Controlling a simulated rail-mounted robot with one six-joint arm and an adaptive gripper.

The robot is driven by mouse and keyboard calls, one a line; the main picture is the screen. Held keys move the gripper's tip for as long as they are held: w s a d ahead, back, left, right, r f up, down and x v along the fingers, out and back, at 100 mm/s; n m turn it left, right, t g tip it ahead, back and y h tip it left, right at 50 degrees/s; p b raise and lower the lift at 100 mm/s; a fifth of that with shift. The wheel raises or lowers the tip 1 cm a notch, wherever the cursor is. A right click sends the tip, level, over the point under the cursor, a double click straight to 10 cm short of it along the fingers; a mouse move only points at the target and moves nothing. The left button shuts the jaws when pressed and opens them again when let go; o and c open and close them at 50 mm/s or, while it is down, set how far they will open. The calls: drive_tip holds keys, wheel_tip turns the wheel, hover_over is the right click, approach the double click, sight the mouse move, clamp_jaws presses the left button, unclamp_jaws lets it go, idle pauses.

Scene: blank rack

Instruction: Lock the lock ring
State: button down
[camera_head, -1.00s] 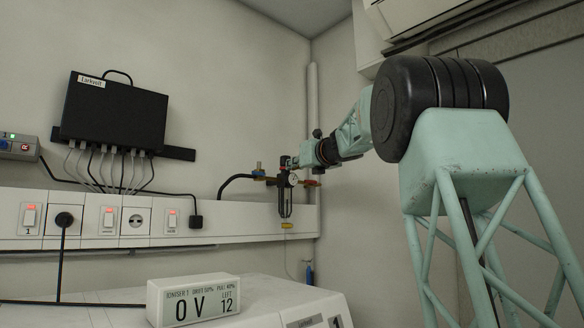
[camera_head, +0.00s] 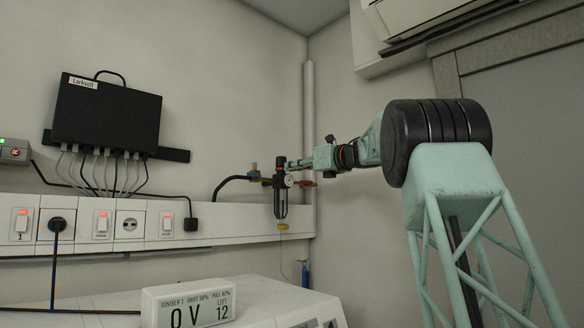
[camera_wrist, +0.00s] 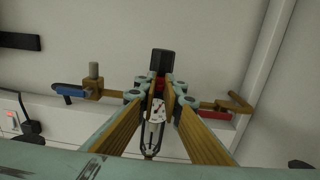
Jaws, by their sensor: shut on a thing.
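The regulator (camera_head: 280,203) is a dark upright unit on the wall pipe, with a black knob (camera_wrist: 163,64) on top and a white round gauge (camera_wrist: 158,108) on its front. The lock ring (camera_wrist: 160,85) is a red band just under the knob, partly hidden by the fingers. My gripper (camera_wrist: 161,88) reaches the regulator from the right in the head view, and its fingers are closed on the ring from both sides. Whether the ring is locked cannot be told.
A brass fitting with a blue lever (camera_wrist: 70,90) is left of the regulator, and a red-handled lever (camera_wrist: 214,115) is right of it. A vertical pipe (camera_head: 308,130) runs behind. A display box (camera_head: 188,303) stands on the white cabinet below.

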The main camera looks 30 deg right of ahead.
drive_tip(key=shift+s+r, duration=0.1)
drive_tip(key=shift+r, duration=0.2)
drive_tip(key=c, duration=3)
unclamp_jaws()
drive_tip(key=shift+f, duration=0.15)
drive_tip(key=shift+s, duration=0.15)
drive_tip(key=shift+v, duration=5.85)
